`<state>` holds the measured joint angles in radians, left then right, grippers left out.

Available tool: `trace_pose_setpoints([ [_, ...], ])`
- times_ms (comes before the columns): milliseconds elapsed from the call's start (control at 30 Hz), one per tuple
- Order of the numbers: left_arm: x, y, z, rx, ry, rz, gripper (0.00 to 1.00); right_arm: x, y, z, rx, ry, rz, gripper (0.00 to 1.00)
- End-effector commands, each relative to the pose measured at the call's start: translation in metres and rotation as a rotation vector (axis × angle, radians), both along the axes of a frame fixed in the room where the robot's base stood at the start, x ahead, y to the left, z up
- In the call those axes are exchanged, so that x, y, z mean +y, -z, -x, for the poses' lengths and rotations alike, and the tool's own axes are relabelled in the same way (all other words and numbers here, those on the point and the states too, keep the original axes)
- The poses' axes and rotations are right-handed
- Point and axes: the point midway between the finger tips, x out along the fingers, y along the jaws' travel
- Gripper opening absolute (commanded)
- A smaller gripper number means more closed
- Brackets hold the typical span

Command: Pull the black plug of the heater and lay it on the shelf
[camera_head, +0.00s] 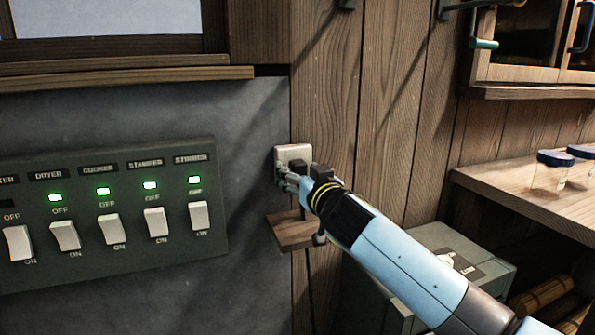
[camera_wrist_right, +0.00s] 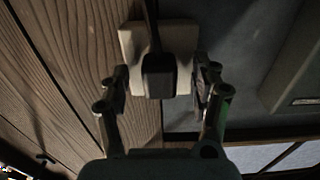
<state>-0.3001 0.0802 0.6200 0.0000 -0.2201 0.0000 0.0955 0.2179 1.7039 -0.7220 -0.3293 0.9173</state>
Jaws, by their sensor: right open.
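The black plug (camera_wrist_right: 158,76) sits on the white socket plate (camera_wrist_right: 131,45) in the right wrist view, with a dark cable (camera_wrist_right: 151,22) running from it. In the head view the socket plate (camera_head: 293,152) is on the wall, and the plug (camera_head: 298,166) is partly hidden by my gripper. My right gripper (camera_head: 287,178) is open at the socket. Its fingers stand on either side of the plug, with visible gaps in the wrist view. The small wooden shelf (camera_head: 284,231) is just below the socket, partly covered by my arm. My left gripper is not in view.
A switch panel (camera_head: 105,158) with several white switches and green lights is at the left. A wooden counter (camera_head: 505,185) with blue-lidded jars (camera_head: 553,158) is at the right. A grey box (camera_head: 480,262) stands below, behind my arm. The shelf's visible part looks bare.

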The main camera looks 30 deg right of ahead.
Motion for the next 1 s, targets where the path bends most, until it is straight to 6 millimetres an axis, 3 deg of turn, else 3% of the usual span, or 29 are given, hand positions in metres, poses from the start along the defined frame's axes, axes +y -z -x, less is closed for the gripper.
trace_pose_setpoints([
  [367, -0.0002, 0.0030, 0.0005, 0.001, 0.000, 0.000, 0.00, -0.0001, -0.0002, 0.0000, 0.000, 0.000, 0.000, 0.63],
  [833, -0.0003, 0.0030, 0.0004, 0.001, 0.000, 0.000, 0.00, -0.0001, 0.0000, 0.0000, 0.000, 0.000, 0.000, 0.03],
  [1000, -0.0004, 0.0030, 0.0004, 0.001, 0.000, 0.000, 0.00, -0.0001, 0.0001, 0.0000, 0.000, 0.000, 0.000, 0.00],
])
